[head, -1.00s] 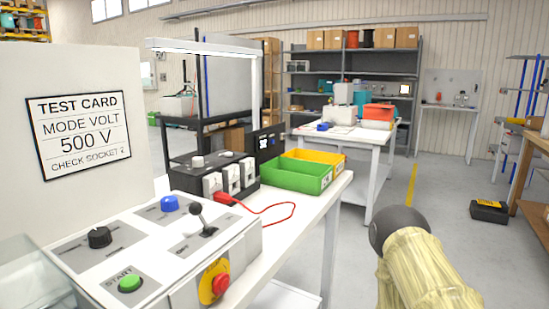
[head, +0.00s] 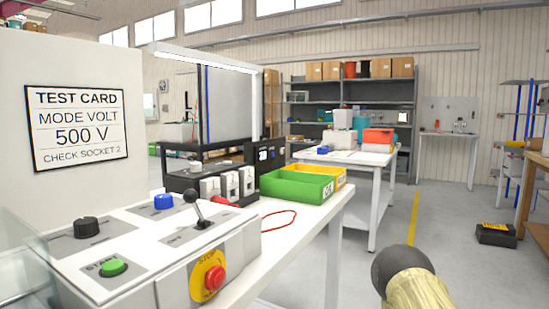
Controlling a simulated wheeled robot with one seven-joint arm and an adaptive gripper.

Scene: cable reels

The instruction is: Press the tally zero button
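No button with a readable tally zero label shows. The white control box (head: 240,247) at lower left carries a green START button (head: 113,267), a blue button or knob (head: 164,202), a black knob (head: 86,227) and a black-ball lever (head: 191,198). A red STOP button (head: 214,277) on a yellow disc is on its front. Behind it, a black unit (head: 182,184) with white switch modules and a small dark display (head: 267,154) stands on the white bench. My gripper is out of view; only part of my arm, with a beige sleeve, shows at lower right.
A panel with a TEST CARD (head: 75,130) rises at left. A green bin (head: 297,187) and a yellow bin (head: 325,171) sit on the bench beside a red cable (head: 279,219). Another white table (head: 350,160) stands behind. A black case (head: 496,234) lies on the otherwise open floor at right.

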